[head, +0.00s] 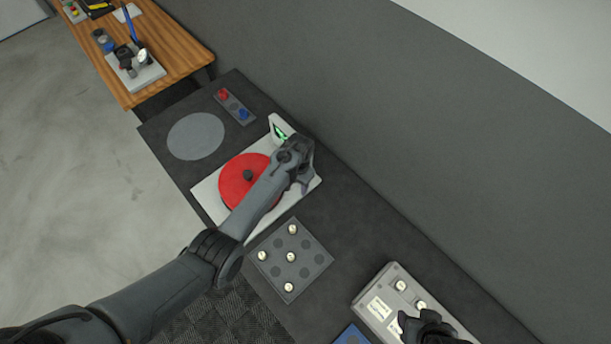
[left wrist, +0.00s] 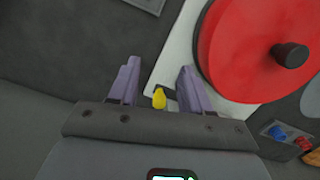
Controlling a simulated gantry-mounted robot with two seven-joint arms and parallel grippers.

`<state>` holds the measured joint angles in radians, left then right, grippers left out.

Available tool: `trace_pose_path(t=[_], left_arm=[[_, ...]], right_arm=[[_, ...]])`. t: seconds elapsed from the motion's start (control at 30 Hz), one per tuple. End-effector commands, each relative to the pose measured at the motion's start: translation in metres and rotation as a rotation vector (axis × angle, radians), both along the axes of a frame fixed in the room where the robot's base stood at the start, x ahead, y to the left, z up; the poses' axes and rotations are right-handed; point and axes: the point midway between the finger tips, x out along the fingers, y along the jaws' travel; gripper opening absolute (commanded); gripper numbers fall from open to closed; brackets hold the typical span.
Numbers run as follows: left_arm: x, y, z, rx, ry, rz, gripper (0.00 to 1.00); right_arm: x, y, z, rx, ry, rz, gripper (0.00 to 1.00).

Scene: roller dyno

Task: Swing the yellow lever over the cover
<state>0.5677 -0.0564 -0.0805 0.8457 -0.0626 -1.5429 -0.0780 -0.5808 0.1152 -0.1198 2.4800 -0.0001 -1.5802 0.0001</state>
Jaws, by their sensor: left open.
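The round red cover (head: 240,178) with a black knob lies on a white base plate (head: 207,197) in the head view. The red cover (left wrist: 240,45) fills the upper right of the left wrist view. The yellow lever (left wrist: 159,98) shows there as a small knob between the fingers, beside the cover. My left gripper (head: 304,186) is over the right part of the plate and hides the lever in the head view. In the left wrist view, the left gripper (left wrist: 159,70) is open, with a purple finger either side of the lever. My right gripper (head: 425,326) is partly visible at the bottom edge.
A small upright panel with a green display (head: 281,129) stands at the plate's back edge. A board with silver knobs (head: 272,249) lies in front. A grey box (head: 374,303) is at lower right, under my right gripper. A red-and-blue button strip (head: 234,106) and grey disc (head: 196,136) lie farther back.

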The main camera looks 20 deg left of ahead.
Motion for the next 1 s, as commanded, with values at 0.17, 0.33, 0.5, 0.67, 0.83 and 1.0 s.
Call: trace_pose_path(t=[0.17, 0.33, 0.5, 0.67, 0.83, 1.0], left_arm=[[0.051, -0.006, 0.058, -0.006, -0.100, -0.004, 0.48], [0.063, -0.006, 0.069, -0.007, -0.126, -0.004, 0.48], [0.063, -0.006, 0.059, -0.007, -0.127, -0.003, 0.48], [0.063, -0.006, 0.043, -0.007, -0.127, -0.003, 0.48], [0.063, -0.005, 0.020, -0.007, -0.127, -0.003, 0.48], [0.063, -0.006, -0.003, -0.007, -0.128, -0.003, 0.48]], right_arm=[[0.001, 0.000, 0.002, 0.000, -0.002, 0.001, 0.51], [0.001, -0.001, -0.002, -0.002, -0.002, 0.002, 0.51], [0.001, -0.002, -0.013, -0.008, -0.002, 0.006, 0.51], [0.001, -0.002, -0.029, -0.009, -0.002, 0.006, 0.51], [0.001, -0.002, -0.053, -0.008, -0.002, 0.007, 0.51], [0.000, -0.001, -0.078, -0.007, -0.002, 0.005, 0.51]])
